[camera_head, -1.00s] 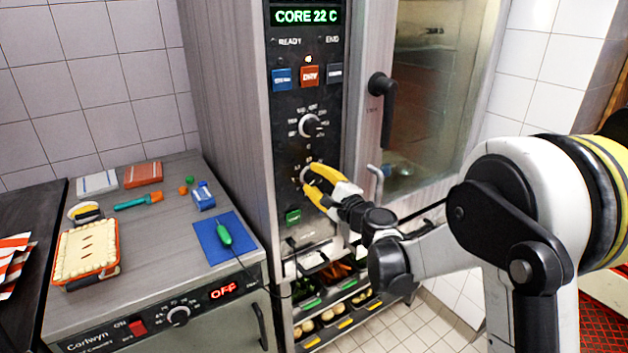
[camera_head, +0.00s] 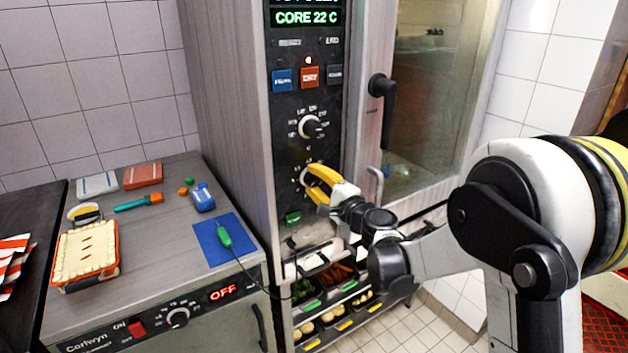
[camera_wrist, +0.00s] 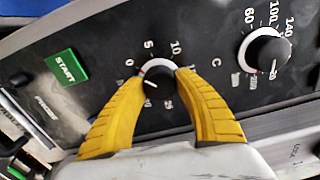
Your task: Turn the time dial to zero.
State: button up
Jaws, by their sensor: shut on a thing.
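The time dial (camera_wrist: 158,72) is a round black knob with a pale rim on the dark oven panel, ringed by numbers from 0 upward. In the wrist view its white mark sits at the lower left of the knob, below the 0 side of the scale. My gripper (camera_wrist: 161,75) has its two yellow fingers on either side of the knob and is shut on it. In the head view my gripper (camera_head: 310,181) reaches the dial (camera_head: 303,180) from the right and covers most of it.
The temperature dial (camera_wrist: 268,54) is above the time dial on the panel, and the green START button (camera_wrist: 66,67) is below it. The oven door handle (camera_head: 382,105) stands out to the right. A counter (camera_head: 165,225) with a pie and utensils is at the left.

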jog(key=o, duration=1.2)
jog(key=v, duration=1.2)
